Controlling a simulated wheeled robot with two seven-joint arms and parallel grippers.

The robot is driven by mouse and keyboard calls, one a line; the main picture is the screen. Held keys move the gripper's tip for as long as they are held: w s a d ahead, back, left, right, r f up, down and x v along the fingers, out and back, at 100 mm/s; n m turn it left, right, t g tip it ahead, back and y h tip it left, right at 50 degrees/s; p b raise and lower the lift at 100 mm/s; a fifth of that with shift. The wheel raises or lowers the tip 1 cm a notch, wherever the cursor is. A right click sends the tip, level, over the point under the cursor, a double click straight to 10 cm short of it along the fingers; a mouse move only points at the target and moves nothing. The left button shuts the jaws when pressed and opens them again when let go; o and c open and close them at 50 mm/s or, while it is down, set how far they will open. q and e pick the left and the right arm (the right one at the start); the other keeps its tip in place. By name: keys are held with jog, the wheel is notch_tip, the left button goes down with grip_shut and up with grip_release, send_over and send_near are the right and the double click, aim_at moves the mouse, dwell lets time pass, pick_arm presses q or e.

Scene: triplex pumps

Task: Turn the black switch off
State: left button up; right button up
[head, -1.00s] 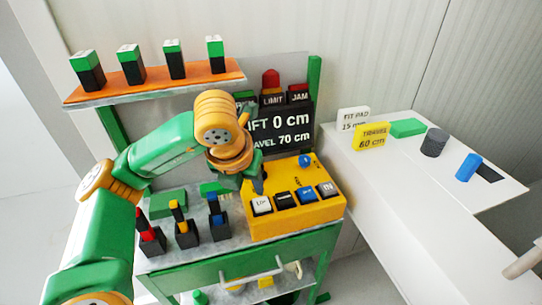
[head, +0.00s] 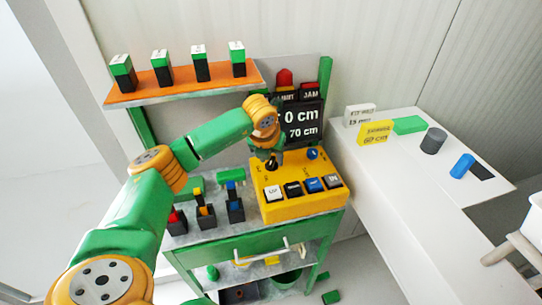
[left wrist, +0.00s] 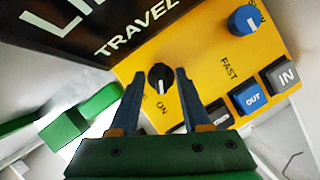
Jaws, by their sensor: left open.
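The black switch (left wrist: 159,77) is a round black knob with a white line on it, on the yellow control box (head: 303,210). The word ON is printed below it in the left wrist view. My left gripper (left wrist: 160,84) is open, with one finger on each side of the switch in that view. I cannot tell whether the fingers touch it. In the head view my left gripper (head: 269,157) is over the back left of the box and largely hides the switch. My right gripper is not in view.
A blue knob (head: 312,153) and push buttons (head: 313,185) share the box. A black display (head: 303,122) stands behind. Levers (head: 204,211) stand left of the box. An orange shelf (head: 185,84) holds several green-and-black blocks. A white table (head: 385,195) stands right.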

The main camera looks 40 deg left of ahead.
pick_arm(q)
grip_shut()
jog(key=shift+a+f+m+h+b, duration=0.1)
jog(key=shift+f+m+h+b, duration=0.15)
jog(key=shift+m+b, duration=0.35)
jog(key=shift+r+m+h, duration=0.1)
jog(key=shift+m+h, duration=0.15)
jog(key=shift+m, duration=0.35)
jog(key=shift+r+m+h, duration=0.2)
jog(key=shift+m+h, duration=0.3)
jog(key=shift+m, duration=0.6)
grip_release()
